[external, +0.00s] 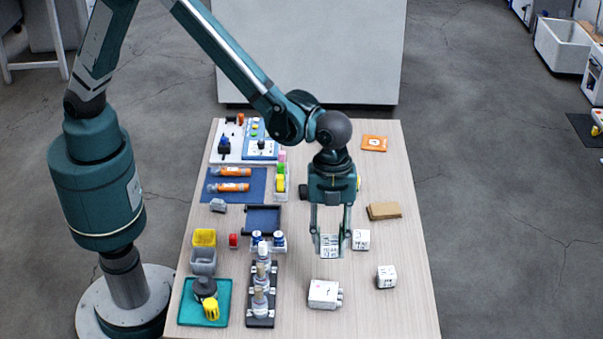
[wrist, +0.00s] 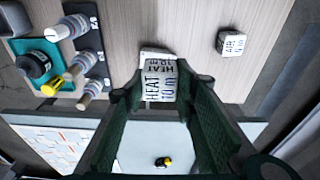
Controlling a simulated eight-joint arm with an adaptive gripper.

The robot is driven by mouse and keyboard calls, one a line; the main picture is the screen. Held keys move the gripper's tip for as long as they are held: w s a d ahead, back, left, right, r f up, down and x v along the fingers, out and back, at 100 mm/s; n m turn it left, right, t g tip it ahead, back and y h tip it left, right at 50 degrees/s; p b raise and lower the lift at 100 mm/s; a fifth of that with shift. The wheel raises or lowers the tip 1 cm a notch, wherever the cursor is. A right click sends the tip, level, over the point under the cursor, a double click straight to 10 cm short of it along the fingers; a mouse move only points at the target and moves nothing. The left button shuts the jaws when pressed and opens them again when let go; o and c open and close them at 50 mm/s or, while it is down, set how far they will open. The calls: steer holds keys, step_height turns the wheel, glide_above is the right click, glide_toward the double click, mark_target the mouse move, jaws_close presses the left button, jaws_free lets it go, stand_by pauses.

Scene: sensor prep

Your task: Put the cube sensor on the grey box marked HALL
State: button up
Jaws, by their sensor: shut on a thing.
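My gripper (external: 331,238) is shut on a white cube (external: 330,248) with dark print, held over the right-middle of the table. In the wrist view the held cube (wrist: 160,88) sits between the fingers, and its print seems to read HEAT. A small grey box (external: 203,264) stands at the left of the table, in front of a yellow box; I cannot read any mark on it. Two other white printed cubes stand on the table: one (external: 361,240) just right of my gripper, and one (external: 387,276) nearer the front. The latter's print (wrist: 231,43) looks like AIR.
A white block-shaped device (external: 323,293) lies in front of my gripper. A dark rack (external: 261,308) with several upright parts is left of it, then a teal tray (external: 221,318). A brown block (external: 384,210) lies behind right.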

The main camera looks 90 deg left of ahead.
glide_above(326, 292)
steer(key=shift+a+r, duration=0.25)
steer(key=shift+r, duration=0.05)
steer(key=shift+f, duration=0.15)
steer(key=shift+f+b, duration=0.3)
steer(key=shift+f, duration=2.7)
steer(key=shift+f+b, duration=0.3)
steer(key=shift+f, duration=1.6)
steer(key=shift+f, duration=0.15)
steer(key=o, duration=0.9)
